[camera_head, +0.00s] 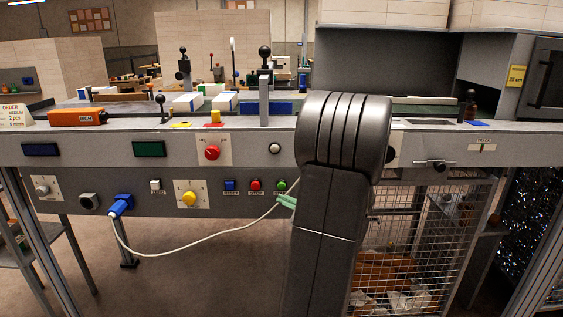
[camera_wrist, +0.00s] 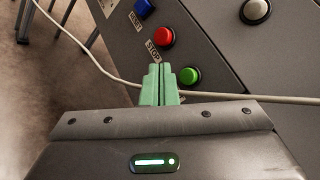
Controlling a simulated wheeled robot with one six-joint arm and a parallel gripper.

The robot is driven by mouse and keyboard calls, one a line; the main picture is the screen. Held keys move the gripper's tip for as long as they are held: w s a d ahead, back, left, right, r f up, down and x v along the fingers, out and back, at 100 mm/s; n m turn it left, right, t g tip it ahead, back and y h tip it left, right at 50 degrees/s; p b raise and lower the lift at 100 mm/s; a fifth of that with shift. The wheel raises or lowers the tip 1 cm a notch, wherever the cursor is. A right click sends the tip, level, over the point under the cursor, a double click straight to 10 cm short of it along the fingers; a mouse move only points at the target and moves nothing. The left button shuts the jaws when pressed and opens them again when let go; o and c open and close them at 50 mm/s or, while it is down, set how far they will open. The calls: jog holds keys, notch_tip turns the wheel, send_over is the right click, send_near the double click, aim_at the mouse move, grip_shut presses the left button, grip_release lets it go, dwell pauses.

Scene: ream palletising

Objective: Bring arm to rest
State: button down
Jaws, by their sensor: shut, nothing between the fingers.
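My gripper (camera_wrist: 159,86) shows in the wrist view with its two green fingers together and nothing between them. It hangs in front of the machine's grey front panel (camera_wrist: 210,60), close below the red stop button (camera_wrist: 164,37) and the green button (camera_wrist: 188,76). In the head view a green fingertip of my gripper (camera_head: 287,201) shows just left of my dark arm, below the green button (camera_head: 281,185). The rest of the gripper is hidden behind my arm.
A white cable (camera_head: 190,251) runs from a blue plug (camera_head: 122,205) across the panel, passing near my gripper. A wire mesh cage (camera_head: 455,230) with scraps stands at the right under the worktop. Reams (camera_head: 225,101) and an orange tool (camera_head: 77,117) lie on top.

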jog(key=p, duration=0.2)
jog(key=shift+w+r+p, duration=0.3)
jog(key=shift+w+p, duration=0.05)
jog(key=shift+w, duration=0.05)
jog(key=shift+s+f+b, duration=0.15)
jog(key=shift+s+b, duration=0.45)
jog(key=shift+s, duration=0.9)
jog(key=shift+s+f+b, duration=0.15)
jog(key=shift+s+b, duration=0.4)
jog(key=shift+s, duration=0.9)
